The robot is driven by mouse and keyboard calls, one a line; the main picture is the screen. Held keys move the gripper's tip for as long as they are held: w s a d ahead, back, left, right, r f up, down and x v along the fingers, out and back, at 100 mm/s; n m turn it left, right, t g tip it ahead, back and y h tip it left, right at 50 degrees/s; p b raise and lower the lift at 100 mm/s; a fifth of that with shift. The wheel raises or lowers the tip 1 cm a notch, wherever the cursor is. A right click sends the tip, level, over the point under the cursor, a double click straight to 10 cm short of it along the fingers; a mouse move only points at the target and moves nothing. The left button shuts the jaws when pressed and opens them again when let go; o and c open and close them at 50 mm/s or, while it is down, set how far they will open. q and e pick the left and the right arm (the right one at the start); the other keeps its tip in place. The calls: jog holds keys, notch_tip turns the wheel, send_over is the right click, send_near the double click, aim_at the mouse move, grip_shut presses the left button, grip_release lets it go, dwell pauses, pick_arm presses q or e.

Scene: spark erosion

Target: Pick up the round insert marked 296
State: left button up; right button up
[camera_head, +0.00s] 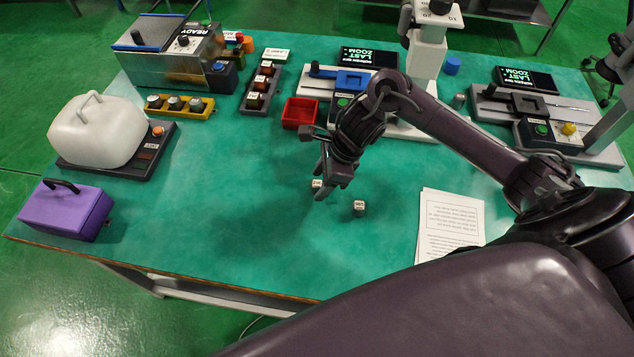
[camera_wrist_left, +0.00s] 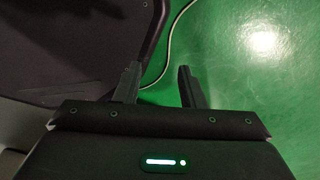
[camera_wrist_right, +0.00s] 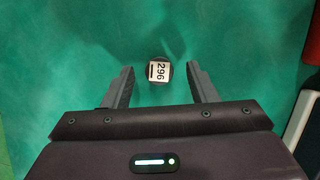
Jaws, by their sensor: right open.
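The round insert marked 296 (camera_wrist_right: 159,70) stands on the green table, its white label facing up in the right wrist view. My right gripper (camera_wrist_right: 160,72) is open and points down, with a fingertip on either side of the insert in that view; I cannot tell the height gap. In the head view the insert (camera_head: 317,184) is partly hidden by the right gripper (camera_head: 325,188). A second small insert (camera_head: 359,208) stands to the right, its mark too small to read. My left gripper (camera_wrist_left: 156,85) is open and empty over the floor.
A red tray (camera_head: 300,113) lies behind the right gripper, also at the edge of the right wrist view (camera_wrist_right: 315,38). White printed sheets (camera_head: 450,222) lie to the right. A purple box (camera_head: 66,209) and white-covered device (camera_head: 97,130) stand left. The table's front middle is clear.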

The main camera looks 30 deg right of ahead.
jog(key=shift+a+f, duration=0.15)
jog(key=shift+f, duration=0.35)
grip_shut()
jog(key=shift+w+r, duration=0.1)
